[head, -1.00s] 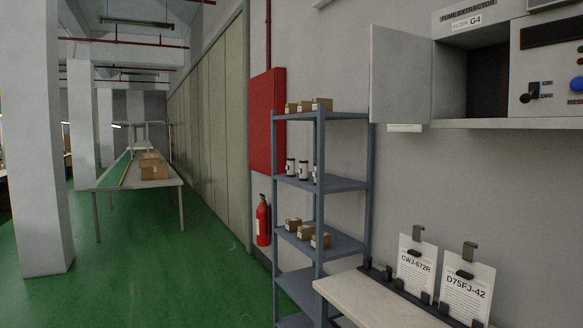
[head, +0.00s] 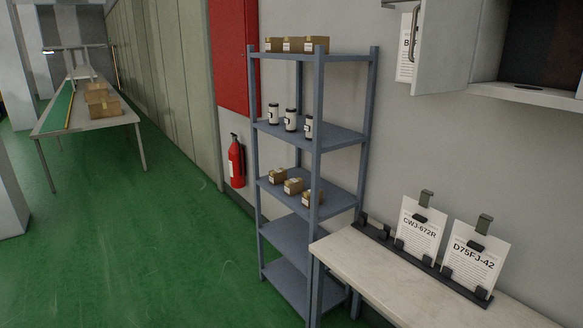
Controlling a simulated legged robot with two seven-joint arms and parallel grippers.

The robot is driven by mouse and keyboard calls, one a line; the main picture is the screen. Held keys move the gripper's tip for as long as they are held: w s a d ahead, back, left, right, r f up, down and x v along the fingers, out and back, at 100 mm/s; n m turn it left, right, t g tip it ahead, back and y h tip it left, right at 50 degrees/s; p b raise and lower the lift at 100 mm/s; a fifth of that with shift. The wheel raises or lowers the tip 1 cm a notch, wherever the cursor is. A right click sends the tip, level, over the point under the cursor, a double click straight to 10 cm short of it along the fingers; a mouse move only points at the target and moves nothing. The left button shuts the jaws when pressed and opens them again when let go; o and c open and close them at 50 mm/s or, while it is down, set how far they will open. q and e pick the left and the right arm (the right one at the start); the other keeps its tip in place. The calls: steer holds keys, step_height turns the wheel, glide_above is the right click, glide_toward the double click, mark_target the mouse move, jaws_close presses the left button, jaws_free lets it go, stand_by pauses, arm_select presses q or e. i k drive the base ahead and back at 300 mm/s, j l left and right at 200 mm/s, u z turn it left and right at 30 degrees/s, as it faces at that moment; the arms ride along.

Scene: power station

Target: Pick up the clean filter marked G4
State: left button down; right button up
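Several shelves of a blue-grey rack (head: 317,190) stand in the middle of the head view. Three white canisters with black tops, the left one (head: 273,114), the middle one (head: 291,120) and the right one (head: 308,127), stand upright on its second shelf. Their labels are too small to read, so I cannot tell whether one is marked G4. The right canister is close behind a rack post. Neither of my grippers is in view.
Small cardboard boxes sit on the top shelf (head: 311,55) and third shelf (head: 330,193). A pale bench (head: 365,275) with two document cards stands at right, below an open cabinet (head: 530,95). A red extinguisher (head: 236,162) hangs behind the rack. Green floor (head: 150,250) is clear at left.

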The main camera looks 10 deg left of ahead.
mark_target(273, 113)
steer(key=i+j+u, duration=0.85)
steer(key=i+u, duration=0.15)
steer(key=i, duration=0.2)
steer(key=i+u, duration=0.3)
steer(key=i, duration=0.15)
steer(key=i+z, duration=0.1)
steer(key=i, duration=0.45)
steer(key=i+j+z, duration=0.1)
steer(key=i, duration=0.45)
steer(key=i+j+z, duration=0.1)
steer(key=i, duration=0.45)
steer(key=i+j, duration=0.15)
steer(key=i, duration=0.4)
steer(key=l+z, duration=0.05)
